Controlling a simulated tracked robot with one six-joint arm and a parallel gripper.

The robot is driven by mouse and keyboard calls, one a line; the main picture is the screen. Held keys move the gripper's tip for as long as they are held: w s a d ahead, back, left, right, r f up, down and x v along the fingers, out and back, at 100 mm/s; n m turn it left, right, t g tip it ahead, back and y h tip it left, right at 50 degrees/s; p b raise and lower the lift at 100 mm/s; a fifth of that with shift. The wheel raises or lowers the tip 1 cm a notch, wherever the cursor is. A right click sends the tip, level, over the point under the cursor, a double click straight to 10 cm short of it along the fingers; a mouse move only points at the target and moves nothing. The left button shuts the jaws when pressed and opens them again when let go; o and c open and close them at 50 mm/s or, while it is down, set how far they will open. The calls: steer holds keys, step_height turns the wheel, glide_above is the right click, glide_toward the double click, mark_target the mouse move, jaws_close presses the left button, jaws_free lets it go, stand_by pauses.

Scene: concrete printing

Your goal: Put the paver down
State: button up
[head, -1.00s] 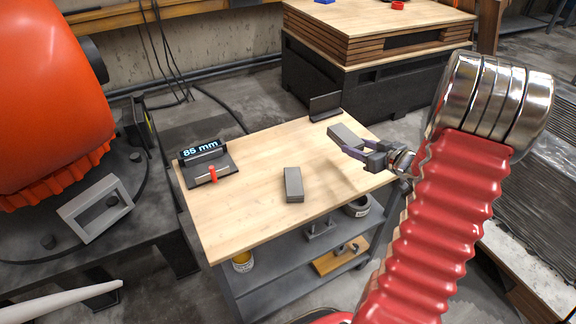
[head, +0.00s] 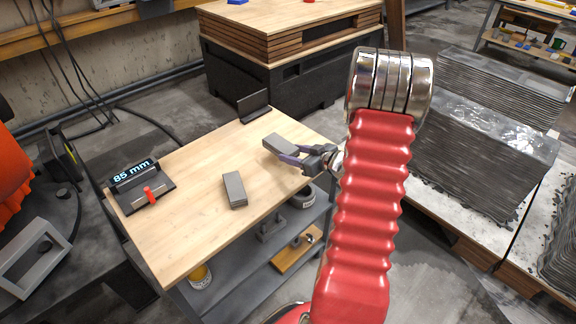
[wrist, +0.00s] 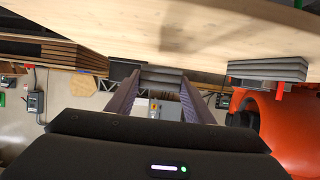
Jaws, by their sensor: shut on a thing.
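A grey rectangular paver (head: 280,144) is held in my gripper (head: 290,155) over the right part of the wooden table top (head: 190,225). The wrist view looks inverted, with the table across its top. There the held paver (wrist: 162,76) lies between the tips of my two dark fingers (wrist: 160,92). A shadow on the wood appears apart from the paver, which looks raised. A small stack of grey pavers (head: 235,189) stands on the table to the left of my gripper. It also shows in the wrist view (wrist: 268,69).
A display stand reading 85 mm (head: 140,185) with a red slider is at the table's left. A dark angled holder (head: 254,107) stands at the back edge. Bare wood surrounds the stack. Layered grey slabs (head: 485,140) stand on the right.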

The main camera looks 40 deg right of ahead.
mark_target(294, 170)
steer(key=shift+f, duration=0.15)
steer(key=shift+f, duration=2.1)
steer(key=o, duration=1.5)
steer(key=shift+f, duration=0.1)
steer(key=v, duration=1.2)
